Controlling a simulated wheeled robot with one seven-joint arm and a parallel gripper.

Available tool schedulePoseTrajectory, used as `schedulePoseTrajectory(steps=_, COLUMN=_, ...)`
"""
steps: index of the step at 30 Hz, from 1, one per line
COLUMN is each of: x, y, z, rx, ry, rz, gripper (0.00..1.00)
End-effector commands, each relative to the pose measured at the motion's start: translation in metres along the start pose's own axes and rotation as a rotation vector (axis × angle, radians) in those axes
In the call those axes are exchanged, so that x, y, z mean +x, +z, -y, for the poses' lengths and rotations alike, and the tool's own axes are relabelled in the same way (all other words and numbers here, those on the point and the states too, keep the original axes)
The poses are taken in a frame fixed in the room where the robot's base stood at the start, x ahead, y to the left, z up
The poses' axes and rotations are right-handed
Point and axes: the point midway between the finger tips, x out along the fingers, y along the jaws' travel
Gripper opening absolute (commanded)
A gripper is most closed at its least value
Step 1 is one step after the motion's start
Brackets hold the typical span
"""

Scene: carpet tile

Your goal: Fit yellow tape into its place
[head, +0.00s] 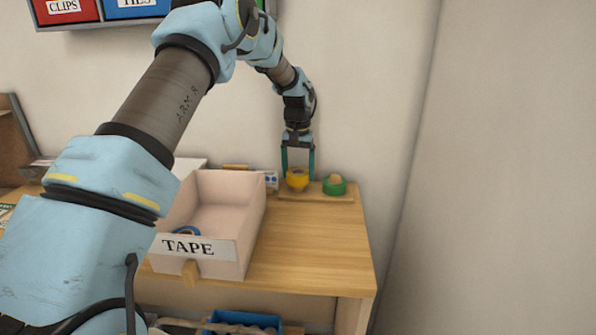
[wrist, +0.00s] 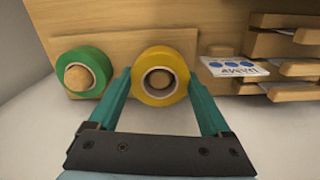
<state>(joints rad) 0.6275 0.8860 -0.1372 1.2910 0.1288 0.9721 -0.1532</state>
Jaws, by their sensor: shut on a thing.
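The yellow tape (head: 297,182) is a roll at the back of the wooden table, over the left part of a small wooden board (head: 318,196). My gripper (head: 298,172) comes down from above with its green fingers on both sides of the roll and is shut on it. In the wrist view the yellow tape (wrist: 179,88) sits between the fingertips (wrist: 160,82).
An open bin labelled TAPE (head: 222,255) stands at the table's front left with a blue roll (head: 187,230) in it. A printed card (wrist: 232,67) and wooden trays (wrist: 285,40) lie near the board. The table's right front is clear.

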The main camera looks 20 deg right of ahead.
Motion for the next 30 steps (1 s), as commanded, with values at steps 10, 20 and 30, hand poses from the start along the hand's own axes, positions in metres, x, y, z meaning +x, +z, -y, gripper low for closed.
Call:
schedulePoseTrajectory(steps=10, x=0.009, y=0.0, z=0.0, rx=0.0, ry=0.0, rz=0.0, gripper=0.26)
schedulePoseTrajectory(steps=20, x=0.014, y=0.0, z=0.0, rx=0.0, ry=0.0, rz=0.0, gripper=0.26)
schedulePoseTrajectory(steps=30, x=0.014, y=0.0, z=0.0, rx=0.0, ry=0.0, rz=0.0, gripper=0.26)
